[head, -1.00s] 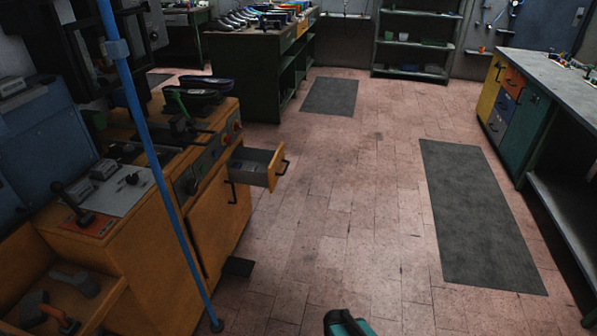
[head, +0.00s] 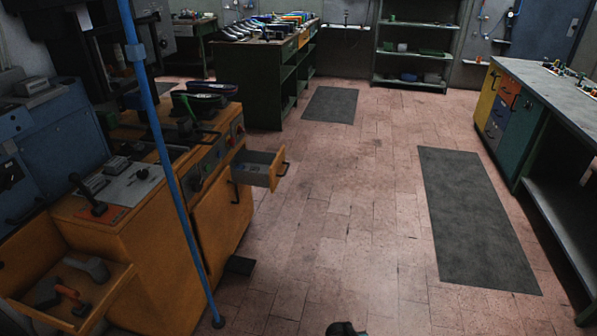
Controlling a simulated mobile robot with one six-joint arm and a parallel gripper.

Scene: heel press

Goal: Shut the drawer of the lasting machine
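An orange machine (head: 215,215) stands at left with black tooling and a red button on top. A drawer (head: 276,172) with an orange front and black handle sticks out of its right side, open, its grey inside showing. A second orange drawer (head: 117,290) is open at the lower left and holds dark and orange-handled tools. I cannot tell which of the two belongs to the lasting machine. Only a small dark part of my own arm shows at the bottom edge, right of centre, apart from both drawers. My gripper's fingers are not visible.
A thin blue pole (head: 170,170) stands on the floor in front of the machine. Grey mats (head: 478,220) lie on the tiles. A workbench (head: 545,90) is at right and a green bench (head: 265,75) at the back. The middle floor is clear.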

